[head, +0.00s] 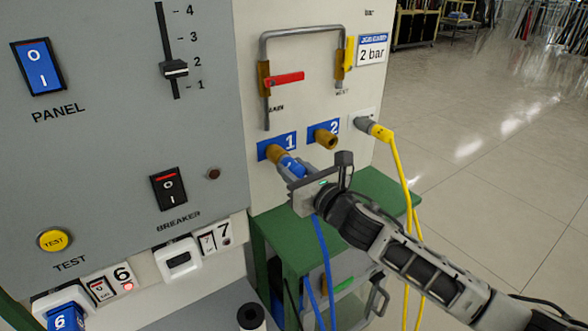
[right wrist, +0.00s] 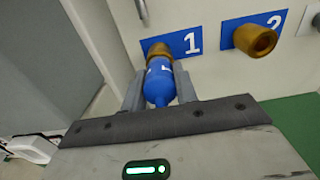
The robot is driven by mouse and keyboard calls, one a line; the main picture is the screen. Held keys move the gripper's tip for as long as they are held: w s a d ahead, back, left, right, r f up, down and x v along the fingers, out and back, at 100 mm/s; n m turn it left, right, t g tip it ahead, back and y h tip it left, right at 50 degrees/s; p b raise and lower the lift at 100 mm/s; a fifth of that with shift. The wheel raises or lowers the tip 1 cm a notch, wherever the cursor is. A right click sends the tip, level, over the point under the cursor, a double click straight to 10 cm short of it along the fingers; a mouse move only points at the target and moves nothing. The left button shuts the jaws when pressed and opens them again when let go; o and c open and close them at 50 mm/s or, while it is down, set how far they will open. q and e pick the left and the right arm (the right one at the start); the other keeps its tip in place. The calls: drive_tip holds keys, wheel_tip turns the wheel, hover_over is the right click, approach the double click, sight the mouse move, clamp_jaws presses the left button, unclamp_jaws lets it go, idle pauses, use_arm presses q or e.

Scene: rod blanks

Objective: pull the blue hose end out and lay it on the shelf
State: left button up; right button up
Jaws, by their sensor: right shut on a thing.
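The blue hose end (head: 289,164) sits at the brass port marked 1 (head: 274,152) on the white panel. In the right wrist view the blue hose end (right wrist: 160,82) lines up with the brass port (right wrist: 159,50) and meets it. My right gripper (head: 296,170) is shut on the blue hose end, with a finger on each side of it (right wrist: 160,88). The blue hose (head: 325,260) hangs down below the gripper. The green shelf (head: 375,189) is just below and to the right of the ports. My left gripper is not in view.
Brass port 2 (head: 326,139) is empty. A yellow cable's plug (head: 378,131) is in a socket to its right, and the cable hangs past the shelf's right end. A bent pipe with a red lever (head: 285,79) is above. Grey switch panel (head: 120,130) stands left.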

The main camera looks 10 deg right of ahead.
drive_tip(key=shift+s, duration=0.15)
drive_tip(key=shift+s+d, duration=0.25)
drive_tip(key=shift+s, duration=0.2)
drive_tip(key=shift+p+v, duration=0.45)
drive_tip(key=shift+v, duration=1.35)
drive_tip(key=v, duration=0.6)
idle(0.4)
drive_tip(key=shift+s, duration=0.1)
